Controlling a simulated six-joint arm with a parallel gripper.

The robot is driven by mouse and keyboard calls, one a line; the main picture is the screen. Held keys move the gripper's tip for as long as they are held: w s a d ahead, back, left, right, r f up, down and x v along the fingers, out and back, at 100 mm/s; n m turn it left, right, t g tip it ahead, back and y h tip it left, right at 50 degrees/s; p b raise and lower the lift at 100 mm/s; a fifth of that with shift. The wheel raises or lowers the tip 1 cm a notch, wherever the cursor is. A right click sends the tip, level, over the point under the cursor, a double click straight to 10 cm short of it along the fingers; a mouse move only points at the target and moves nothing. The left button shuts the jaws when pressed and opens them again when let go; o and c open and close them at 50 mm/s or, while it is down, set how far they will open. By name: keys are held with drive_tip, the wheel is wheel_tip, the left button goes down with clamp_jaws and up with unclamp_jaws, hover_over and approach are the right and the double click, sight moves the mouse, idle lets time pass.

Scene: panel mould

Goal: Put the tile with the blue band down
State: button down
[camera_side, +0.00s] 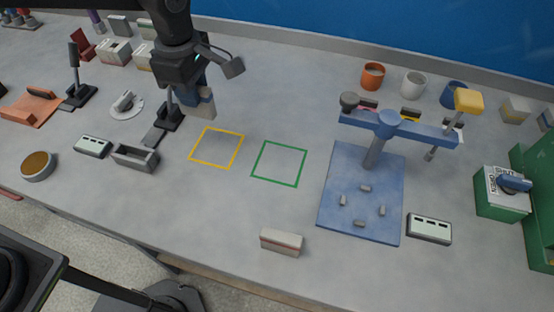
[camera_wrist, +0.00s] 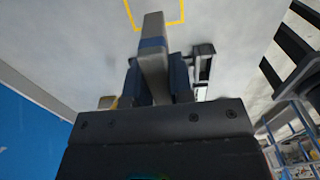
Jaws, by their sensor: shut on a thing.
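My gripper (camera_side: 193,88) is shut on the grey tile with the blue band (camera_side: 203,107). It holds the tile above the table, up and left of the yellow square outline (camera_side: 217,167). In the wrist view the tile (camera_wrist: 153,72) stands out between the two dark blue fingers, with the blue band across it. The yellow outline (camera_wrist: 183,12) shows beyond the tile's end. The green square outline (camera_side: 279,182) lies on the table to the right of the yellow one. Both outlines look empty in the side view.
A pale tile with a reddish band (camera_side: 281,242) lies near the front edge. A blue fixture with a post and crossarm (camera_side: 340,205) stands to the right. A grey open box (camera_side: 135,158) and a black stand (camera_side: 169,119) are left of the yellow outline.

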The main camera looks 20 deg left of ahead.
drive_tip(key=shift+s+d+f, duration=0.35)
drive_tip(key=shift+d+f, duration=1.5)
drive_tip(key=shift+d, duration=0.85)
drive_tip(key=shift+s+d+f, duration=0.3)
drive_tip(key=shift+d+f, duration=1.6)
drive_tip(key=shift+d, duration=0.75)
drive_tip(key=shift+s+d+f, duration=0.35)
drive_tip(key=shift+d+f, duration=1.5)
drive_tip(key=shift+d, duration=0.85)
drive_tip(key=shift+f, duration=0.1)
drive_tip(key=c, duration=1)
unclamp_jaws()
wheel_tip(320, 180, up, 12)
drive_tip(key=shift+r, duration=0.15)
